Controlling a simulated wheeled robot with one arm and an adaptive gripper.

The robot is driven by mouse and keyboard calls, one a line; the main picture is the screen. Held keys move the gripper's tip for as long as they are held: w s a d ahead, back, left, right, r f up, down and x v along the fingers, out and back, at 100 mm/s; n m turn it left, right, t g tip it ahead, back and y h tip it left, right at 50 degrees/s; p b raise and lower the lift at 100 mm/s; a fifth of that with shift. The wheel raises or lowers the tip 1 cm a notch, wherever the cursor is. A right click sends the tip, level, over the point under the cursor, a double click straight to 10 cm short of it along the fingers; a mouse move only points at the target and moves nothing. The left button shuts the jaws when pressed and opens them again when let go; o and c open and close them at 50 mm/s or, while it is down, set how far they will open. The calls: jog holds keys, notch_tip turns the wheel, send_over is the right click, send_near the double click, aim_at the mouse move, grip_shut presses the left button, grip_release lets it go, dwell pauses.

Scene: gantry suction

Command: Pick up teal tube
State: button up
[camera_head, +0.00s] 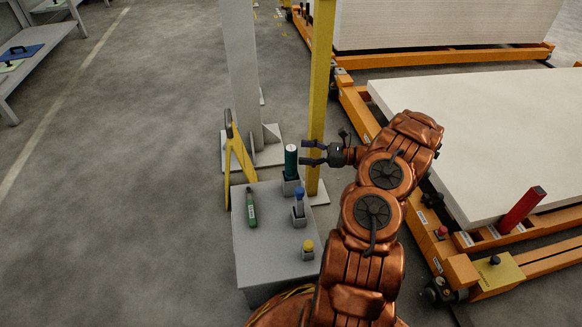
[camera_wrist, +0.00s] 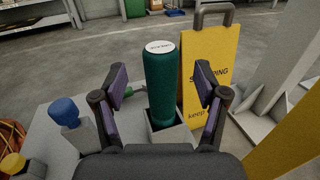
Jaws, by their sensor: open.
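The teal tube (camera_head: 291,160) stands upright in a small grey holder (camera_head: 291,188) at the back right corner of a grey box-like stand (camera_head: 262,266). It has a white top with dark lettering, clear in the wrist view (camera_wrist: 161,90). My gripper (camera_head: 303,154) reaches in from the right, open and empty, its fingertips close to the tube's right side. In the wrist view the two dark fingers (camera_wrist: 161,82) frame the tube on the left and right, with visible gaps to it. The tube's lower end is hidden in the holder.
A blue-capped item (camera_head: 299,203) and a yellow-capped item (camera_head: 308,249) stand in holders on the same stand. A green bottle (camera_head: 251,208) lies on it. A yellow folding sign (camera_head: 238,150) and a yellow post (camera_head: 319,100) stand just behind. Open floor lies left.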

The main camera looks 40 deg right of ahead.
aim_at(291, 148)
jog(key=shift+b+x, duration=1.05)
jog(key=shift+x, duration=1.4)
jog(key=c, duration=1.3)
grip_shut()
jog(key=shift+r, duration=0.15)
